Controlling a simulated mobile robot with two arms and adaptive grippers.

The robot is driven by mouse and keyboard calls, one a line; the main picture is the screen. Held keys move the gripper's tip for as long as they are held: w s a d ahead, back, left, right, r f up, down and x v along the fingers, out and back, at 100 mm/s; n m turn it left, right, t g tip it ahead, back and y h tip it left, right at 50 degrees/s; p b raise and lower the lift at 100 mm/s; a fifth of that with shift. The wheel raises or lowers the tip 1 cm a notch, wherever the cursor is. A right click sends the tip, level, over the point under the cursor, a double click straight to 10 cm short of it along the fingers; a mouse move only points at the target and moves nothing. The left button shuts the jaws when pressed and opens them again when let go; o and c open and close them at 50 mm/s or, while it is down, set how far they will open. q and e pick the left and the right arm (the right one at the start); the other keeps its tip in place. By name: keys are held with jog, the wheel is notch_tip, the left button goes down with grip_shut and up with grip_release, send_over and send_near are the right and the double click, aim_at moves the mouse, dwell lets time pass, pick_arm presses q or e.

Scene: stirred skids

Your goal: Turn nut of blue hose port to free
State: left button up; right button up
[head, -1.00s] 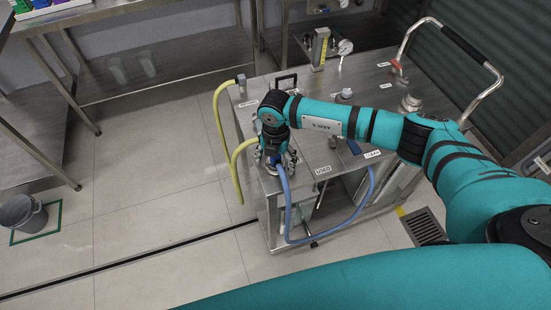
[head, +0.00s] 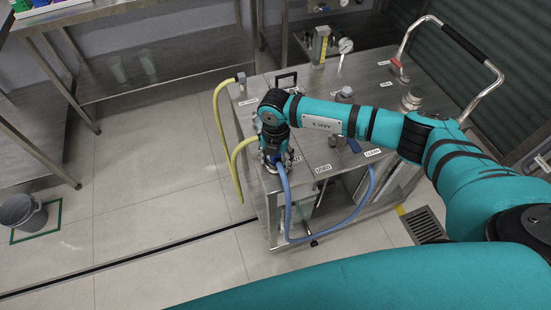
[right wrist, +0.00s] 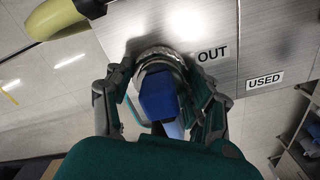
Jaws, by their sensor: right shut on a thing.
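The blue hose (head: 286,195) hangs in a loop at the front of the steel skid, from the port under my right gripper to the side near the "CLEAN" label. My right gripper (head: 274,160) points down over that port at the skid's left front corner. In the right wrist view my right gripper (right wrist: 158,76) has its fingers on both sides of the round metal nut (right wrist: 153,56), shut on it. The blue hose end (right wrist: 160,97) shows between the fingers. An "OUT" label is beside the nut. The fingers hide part of the nut. My left gripper is out of view.
A yellow hose (head: 221,130) hangs on the left side, close to my gripper. A grey bucket (head: 22,213) stands on the floor at left.

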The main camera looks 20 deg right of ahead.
jog(key=n+b, duration=0.2)
jog(key=n, duration=0.1)
jog(key=shift+w+f+n+b, duration=0.1)
jog(key=shift+n+b, duration=0.2)
jog(key=shift+b, duration=0.05)
jog(key=shift+n+b, duration=0.7)
jog(key=shift+n, duration=0.4)
jog(key=o, duration=1.2)
jog(key=shift+r, duration=0.2)
notch_tip(320, 180, up, 12)
jog(key=shift+f, duration=0.1)
